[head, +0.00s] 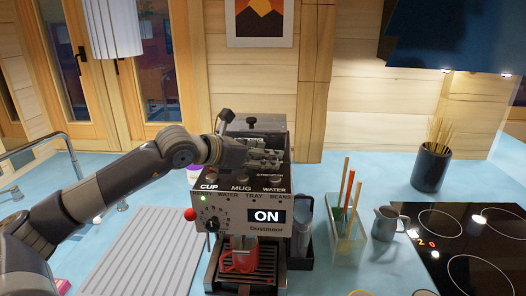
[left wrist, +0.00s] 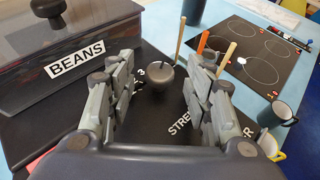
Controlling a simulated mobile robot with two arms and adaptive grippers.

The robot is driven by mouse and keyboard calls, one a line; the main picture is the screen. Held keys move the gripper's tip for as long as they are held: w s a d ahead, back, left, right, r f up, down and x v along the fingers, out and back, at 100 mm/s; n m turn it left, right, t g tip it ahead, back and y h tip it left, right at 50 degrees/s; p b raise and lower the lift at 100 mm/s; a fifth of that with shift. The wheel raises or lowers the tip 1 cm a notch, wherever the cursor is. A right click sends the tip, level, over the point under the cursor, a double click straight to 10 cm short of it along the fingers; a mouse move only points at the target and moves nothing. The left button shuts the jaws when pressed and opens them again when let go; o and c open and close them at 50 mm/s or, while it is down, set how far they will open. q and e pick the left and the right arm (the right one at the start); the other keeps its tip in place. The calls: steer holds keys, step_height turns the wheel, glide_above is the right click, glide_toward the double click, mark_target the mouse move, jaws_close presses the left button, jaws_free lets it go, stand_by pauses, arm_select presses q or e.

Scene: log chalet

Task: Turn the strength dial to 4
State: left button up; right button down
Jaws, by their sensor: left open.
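The coffee machine (head: 268,235) stands on the blue counter with its display reading ON. In the left wrist view the dark round strength dial (left wrist: 158,80) sits between the two spread fingers of my left gripper (left wrist: 165,88), with a gap on both sides. A number that looks like 3 shows beside the dial; other numbers are hidden by the fingers. I cannot tell exactly where the dial points. My right gripper is not in view.
A red mug (head: 240,257) stands under the spout. The lidded BEANS hopper (left wrist: 75,60) is close to my left gripper. A holder with stir sticks (head: 347,240), a grey jug (head: 384,222) and a black cooktop (head: 465,245) are to the right. A ridged drainboard (head: 145,255) is to the left.

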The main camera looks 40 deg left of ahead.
arm_select(q)
steer(key=c, duration=1)
steer(key=shift+c, duration=0.2)
steer(key=shift+d+n+t+y+b, duration=0.3)
steer(key=shift+n+y+b, duration=0.55)
steer(key=shift+b, duration=0.3)
steer(key=shift+d+n+y+b, duration=0.2)
steer(key=shift+n+y+b, duration=0.25)
steer(key=shift+n+y, duration=0.55)
steer(key=shift+d+n+y+b, duration=0.2)
steer(key=shift+n+y+b, duration=0.15)
steer(key=shift+n+y, duration=0.85)
steer(key=shift+y, duration=0.55)
